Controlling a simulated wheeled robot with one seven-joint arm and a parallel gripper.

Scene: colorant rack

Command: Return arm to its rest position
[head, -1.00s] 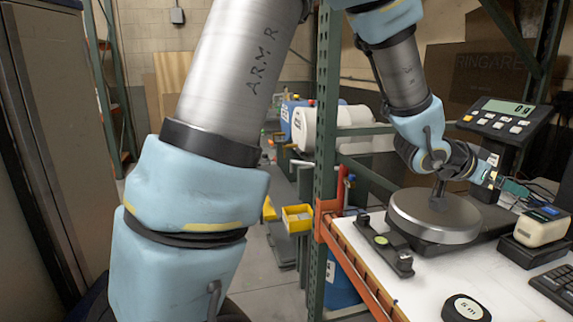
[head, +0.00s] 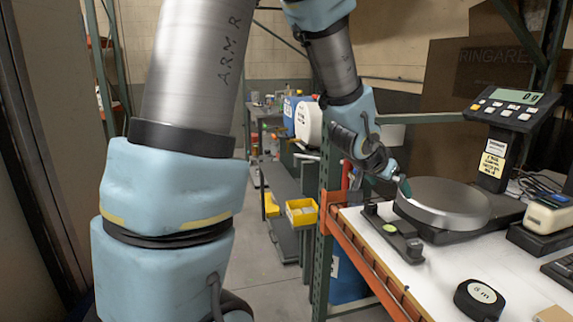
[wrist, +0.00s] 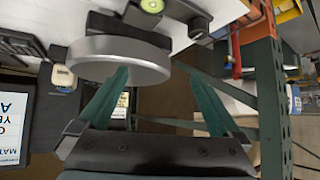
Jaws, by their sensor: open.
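My arm rises at the left of the head view and bends down to the right. My gripper (head: 402,187) is at the left edge of the scale's round steel plate (head: 443,203), by the front of the white bench. The gripper is small and partly hidden by its own wrist in the head view. In the wrist view my gripper (wrist: 153,70) shows two green fingers spread apart with nothing between them. The scale plate (wrist: 118,60) lies beyond the left finger in that view. I cannot tell the exact gap between finger and plate.
The scale display (head: 508,108) stands at the back right. A green rack post (head: 328,150) rises close left of the gripper.

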